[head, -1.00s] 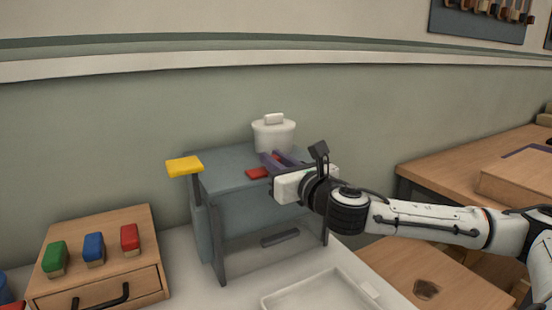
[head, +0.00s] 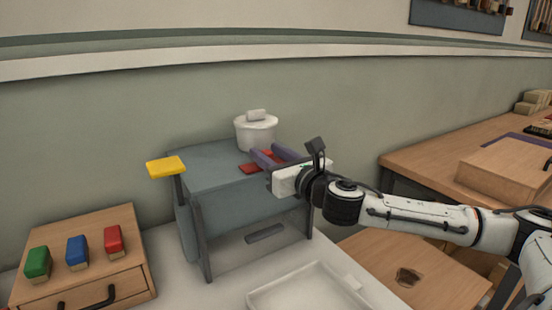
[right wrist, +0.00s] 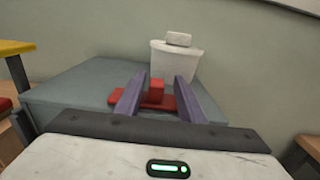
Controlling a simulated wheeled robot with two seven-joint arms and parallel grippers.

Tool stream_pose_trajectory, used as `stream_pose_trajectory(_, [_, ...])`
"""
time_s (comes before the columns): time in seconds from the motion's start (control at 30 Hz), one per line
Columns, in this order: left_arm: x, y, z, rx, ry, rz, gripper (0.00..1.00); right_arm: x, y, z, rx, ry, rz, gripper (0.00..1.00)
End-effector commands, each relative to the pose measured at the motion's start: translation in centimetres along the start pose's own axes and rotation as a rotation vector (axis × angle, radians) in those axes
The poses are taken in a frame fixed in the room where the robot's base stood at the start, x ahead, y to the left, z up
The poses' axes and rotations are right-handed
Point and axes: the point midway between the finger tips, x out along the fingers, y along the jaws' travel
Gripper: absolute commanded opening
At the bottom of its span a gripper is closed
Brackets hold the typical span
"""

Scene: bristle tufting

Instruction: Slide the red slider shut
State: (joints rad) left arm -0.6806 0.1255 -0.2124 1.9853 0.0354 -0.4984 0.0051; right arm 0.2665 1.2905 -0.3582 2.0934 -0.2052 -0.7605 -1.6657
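The red slider shows in the head view (head: 250,168) on the top of the grey box (head: 212,162). In the right wrist view it is a flat red plate with an upright red block (right wrist: 157,90) on it. My right gripper (head: 266,152) is over the box top, its purple fingers pointing toward the white pot. In the right wrist view its fingers (right wrist: 160,80) are apart, one on each side of the red block, with a gap on both sides. Part of the plate is hidden by the fingers. My left gripper is out of view.
A white lidded pot (head: 256,134) stands behind the slider on the box. A yellow plate (head: 166,167) stands on a post at the box's left. A wooden drawer unit (head: 88,273) with coloured blocks is at left. A white tray (head: 262,299) lies in front.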

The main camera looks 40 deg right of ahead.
Motion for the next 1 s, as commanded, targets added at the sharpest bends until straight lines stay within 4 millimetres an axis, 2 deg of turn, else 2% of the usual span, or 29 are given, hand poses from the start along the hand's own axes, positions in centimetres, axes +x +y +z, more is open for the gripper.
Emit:
stream_pose_trajectory(0.23, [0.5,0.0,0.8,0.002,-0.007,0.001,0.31,-2.5,0.1,-0.3,-0.01,0.003,0.004,0.36])
stream_pose_trajectory(0.4, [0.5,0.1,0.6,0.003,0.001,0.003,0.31,-3.9,-0.3,-0.2,-0.014,0.003,-0.007,0.36])
stream_pose_trajectory(0.57, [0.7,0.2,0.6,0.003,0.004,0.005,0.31,-5.2,0.2,-0.2,-0.012,0.003,0.006,0.36])
stream_pose_trajectory(0.8, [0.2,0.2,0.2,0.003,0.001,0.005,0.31,-8.0,0.1,0.2,-0.008,-0.001,0.002,0.36])
stream_pose_trajectory(1.0, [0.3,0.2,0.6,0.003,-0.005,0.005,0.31,-9.7,0.0,0.1,-0.004,-0.001,-0.001,0.36])
